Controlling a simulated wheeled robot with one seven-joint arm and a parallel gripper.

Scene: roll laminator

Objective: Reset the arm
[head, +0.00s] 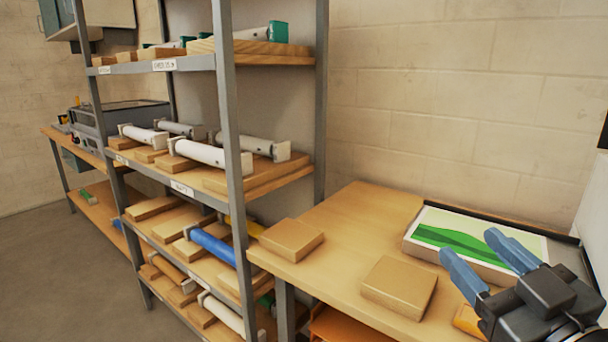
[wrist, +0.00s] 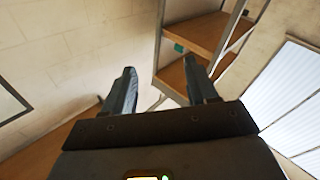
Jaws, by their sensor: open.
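My gripper (head: 482,260) is at the lower right of the head view, with two blue-grey fingers spread apart and nothing between them. It is above the right part of the wooden table, in front of a framed panel with a green and white picture (head: 455,237). In the wrist view my gripper (wrist: 160,88) is also open and empty, with the wall and part of a shelf beyond it.
Wooden blocks (head: 292,239) and (head: 399,287) lie on the table (head: 355,215). A metal rack (head: 236,140) with rolls on wooden boards stands left of it. A bench with a grey machine (head: 120,118) is at the far left. Open floor (head: 60,270) lies before the rack.

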